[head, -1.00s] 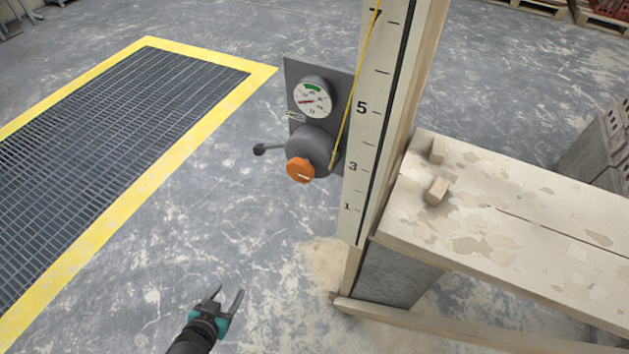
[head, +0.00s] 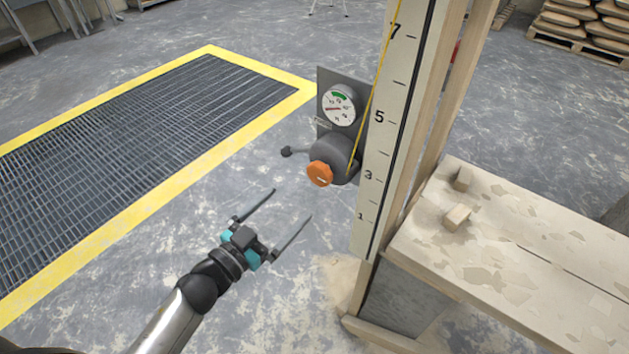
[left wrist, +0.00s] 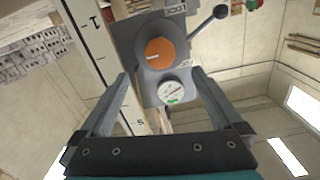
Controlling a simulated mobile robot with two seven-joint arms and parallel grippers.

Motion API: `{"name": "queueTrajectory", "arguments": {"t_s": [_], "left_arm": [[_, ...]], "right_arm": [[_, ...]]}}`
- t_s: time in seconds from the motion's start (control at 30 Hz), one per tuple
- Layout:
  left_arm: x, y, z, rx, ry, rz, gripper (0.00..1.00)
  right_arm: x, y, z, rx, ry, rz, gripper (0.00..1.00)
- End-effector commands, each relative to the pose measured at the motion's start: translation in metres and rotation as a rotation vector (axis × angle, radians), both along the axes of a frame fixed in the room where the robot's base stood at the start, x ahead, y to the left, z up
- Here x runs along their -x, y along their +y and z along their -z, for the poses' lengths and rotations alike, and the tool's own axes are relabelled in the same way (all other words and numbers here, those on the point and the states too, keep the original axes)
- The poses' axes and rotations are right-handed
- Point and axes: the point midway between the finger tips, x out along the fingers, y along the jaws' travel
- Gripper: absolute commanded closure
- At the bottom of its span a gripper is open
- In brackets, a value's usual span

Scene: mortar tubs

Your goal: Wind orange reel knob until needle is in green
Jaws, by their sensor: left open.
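The orange reel knob (head: 320,174) sits on the front of a dark grey reel drum (head: 340,154) on a grey plate fixed to the post. It also shows in the left wrist view (left wrist: 159,52), which is upside down. Above it is a round white gauge (head: 337,107), also in the left wrist view (left wrist: 172,91). Its red needle points left, outside the green band at the top. My left gripper (head: 291,205) is open and empty, its fingers aimed at the knob from lower left, apart from it. In the left wrist view the knob lies beyond the fingertips (left wrist: 160,75). My right gripper is not in view.
A dark lever (head: 287,152) sticks out left of the drum. A yellow line (head: 377,90) runs up the numbered scale board (head: 385,140). A dusty bench (head: 520,230) with two small blocks stands right. A yellow-edged floor grate (head: 120,130) lies left.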

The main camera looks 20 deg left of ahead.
Motion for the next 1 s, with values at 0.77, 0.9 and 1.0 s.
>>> {"name": "queueTrajectory", "arguments": {"t_s": [0.77, 0.9, 1.0], "left_arm": [[-0.095, -0.034, 0.001, 0.002, 0.001, -0.001, 0.00], [-0.096, -0.035, 0.000, 0.001, 0.001, -0.001, 0.00], [-0.096, -0.034, 0.000, 0.001, 0.001, -0.001, 0.00]], "right_arm": [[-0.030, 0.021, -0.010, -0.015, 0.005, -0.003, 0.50], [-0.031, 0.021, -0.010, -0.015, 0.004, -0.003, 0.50], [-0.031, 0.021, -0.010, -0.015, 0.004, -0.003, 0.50]]}}
